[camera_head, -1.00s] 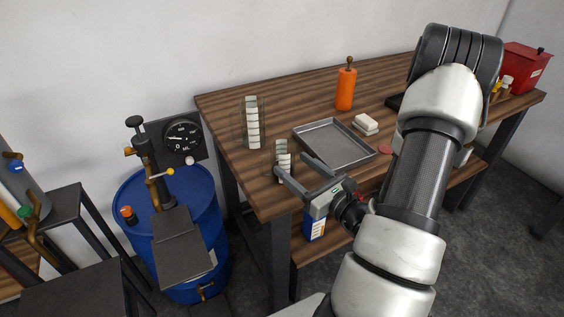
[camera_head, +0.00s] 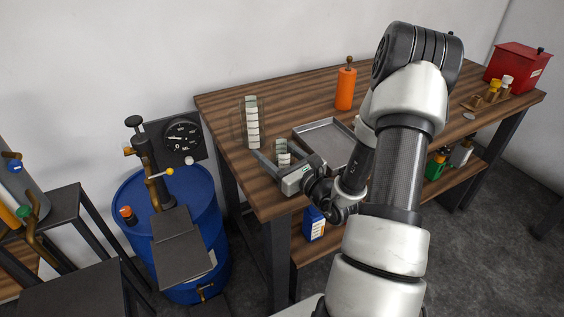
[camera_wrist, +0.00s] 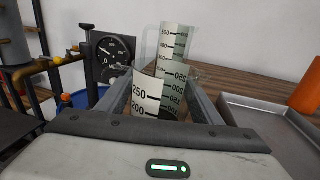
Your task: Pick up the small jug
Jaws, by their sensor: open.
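The small jug (camera_head: 283,148) is a clear graduated vessel with a pale scale strip, standing upright near the left front of the wooden table. In the wrist view, the small jug (camera_wrist: 148,96) shows its 200 and 250 marks between my fingers. My gripper (camera_head: 280,156) is open, low over the table, with its fingers on either side of the small jug. In the wrist view, my gripper (camera_wrist: 160,84) shows both fingers spread, with no clear grip on the jug. The jug's lower part is hidden by my gripper's body.
A taller graduated jug (camera_head: 252,122) stands just behind the small one, and also shows in the wrist view (camera_wrist: 176,42). A grey metal tray (camera_head: 325,128) lies close on the right. An orange bottle (camera_head: 345,90) stands behind it. A blue barrel (camera_head: 205,200) is left of the table.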

